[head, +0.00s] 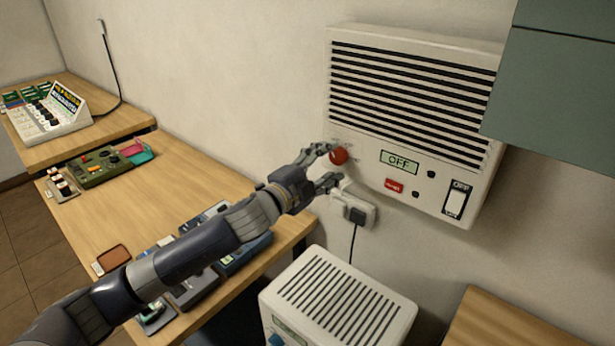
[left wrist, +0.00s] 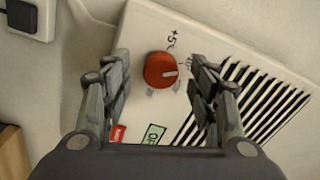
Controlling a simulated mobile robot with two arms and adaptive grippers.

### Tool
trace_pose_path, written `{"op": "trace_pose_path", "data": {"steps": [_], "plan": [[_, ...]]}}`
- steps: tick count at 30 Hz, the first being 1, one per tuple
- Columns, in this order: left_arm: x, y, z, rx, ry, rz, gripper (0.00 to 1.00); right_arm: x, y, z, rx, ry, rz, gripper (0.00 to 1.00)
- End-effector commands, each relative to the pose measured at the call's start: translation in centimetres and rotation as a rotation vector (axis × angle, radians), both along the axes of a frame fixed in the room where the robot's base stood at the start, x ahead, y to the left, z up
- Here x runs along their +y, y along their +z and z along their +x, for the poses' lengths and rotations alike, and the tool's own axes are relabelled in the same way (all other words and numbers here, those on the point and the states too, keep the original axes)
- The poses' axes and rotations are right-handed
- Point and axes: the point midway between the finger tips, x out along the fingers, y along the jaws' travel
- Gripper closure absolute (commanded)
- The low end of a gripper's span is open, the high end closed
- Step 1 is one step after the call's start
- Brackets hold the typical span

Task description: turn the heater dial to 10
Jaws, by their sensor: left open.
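The wall heater (head: 415,115) is a cream box with black slats on the wall. Its red dial (head: 339,156) is at the lower left of its front. The display (head: 400,161) reads OFF. My left gripper (head: 328,167) is at the dial, its fingers open. In the left wrist view the red dial (left wrist: 160,70) lies between the two open fingers (left wrist: 160,85), with gaps on both sides. A pale pointer line on the dial points right in that view. A "+5" mark shows beside the dial; other scale marks are partly hidden or too small to read. My right gripper is not in view.
A rocker switch (head: 456,200) and a red button (head: 394,186) are on the heater. A socket with a black plug (head: 357,215) is below it. A second slatted white unit (head: 340,300) stands below. Wooden desks (head: 165,195) with devices are at left; a green cabinet (head: 555,85) hangs at right.

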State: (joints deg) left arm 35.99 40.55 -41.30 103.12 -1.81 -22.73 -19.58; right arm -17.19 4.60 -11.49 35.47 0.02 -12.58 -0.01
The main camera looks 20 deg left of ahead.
Motion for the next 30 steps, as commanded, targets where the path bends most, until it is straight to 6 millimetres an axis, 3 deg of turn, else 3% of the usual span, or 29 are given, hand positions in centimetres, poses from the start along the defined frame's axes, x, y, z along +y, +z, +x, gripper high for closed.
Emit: {"op": "trace_pose_path", "data": {"steps": [6, 15, 30], "plan": [[1.7, -0.2, -4.2, 0.002, -0.001, 0.004, 0.46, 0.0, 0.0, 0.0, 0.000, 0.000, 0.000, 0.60], [3.4, -0.2, -8.2, 0.003, 0.001, 0.002, 0.46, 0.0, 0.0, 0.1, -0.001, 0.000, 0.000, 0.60], [3.8, 0.0, -9.4, 0.001, 0.000, 0.001, 0.46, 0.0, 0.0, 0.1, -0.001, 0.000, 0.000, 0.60]]}}
